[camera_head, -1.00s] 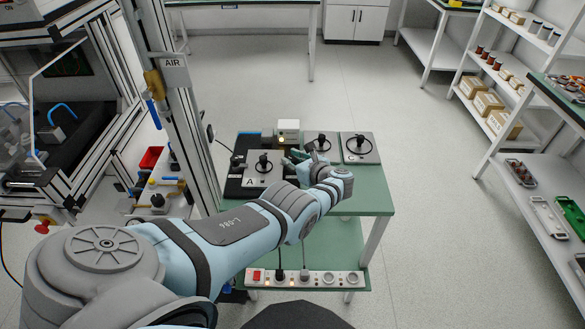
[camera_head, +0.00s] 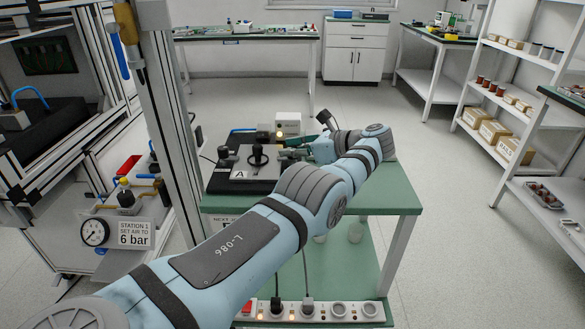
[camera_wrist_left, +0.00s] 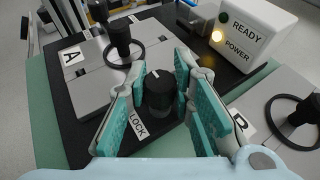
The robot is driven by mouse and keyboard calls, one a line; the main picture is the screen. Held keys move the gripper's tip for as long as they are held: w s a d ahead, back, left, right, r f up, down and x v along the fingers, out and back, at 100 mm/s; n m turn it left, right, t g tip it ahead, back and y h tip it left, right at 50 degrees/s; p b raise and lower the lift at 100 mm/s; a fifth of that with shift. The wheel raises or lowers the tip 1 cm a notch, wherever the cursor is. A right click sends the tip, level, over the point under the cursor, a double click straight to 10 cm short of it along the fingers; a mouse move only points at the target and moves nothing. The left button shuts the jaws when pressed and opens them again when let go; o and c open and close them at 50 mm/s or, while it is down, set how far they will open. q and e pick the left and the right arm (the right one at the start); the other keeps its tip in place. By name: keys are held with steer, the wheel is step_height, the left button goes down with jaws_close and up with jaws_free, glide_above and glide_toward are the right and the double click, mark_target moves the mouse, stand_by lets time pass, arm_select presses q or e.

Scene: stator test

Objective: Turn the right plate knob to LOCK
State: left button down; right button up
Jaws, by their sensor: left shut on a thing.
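The knob (camera_wrist_left: 158,92) is black and round, and stands on a dark base plate (camera_wrist_left: 75,135) beside a grey plate marked A (camera_wrist_left: 90,78). A pale mark shows on its top, towards the far side. The LOCK label (camera_wrist_left: 137,125) lies just on the near side of the knob. My left gripper (camera_wrist_left: 163,97) has its teal finger pads on both sides of the knob and is shut on it. In the head view my left gripper (camera_head: 292,153) is small beside plate A (camera_head: 250,165), and the knob is hidden there. My right gripper is not in view.
A white box with READY and POWER (camera_wrist_left: 240,32) and a lit amber lamp stands behind the knob. A handled plate (camera_wrist_left: 285,125) is at the right. The green table (camera_head: 385,195) is bare at its right front. A frame post (camera_head: 170,100) stands to the left.

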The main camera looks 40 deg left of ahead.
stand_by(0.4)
arm_select(q)
steer(key=c, duration=1.4)
jaws_free()
steer(key=shift+d, duration=0.15)
steer(key=shift+o, duration=0.2)
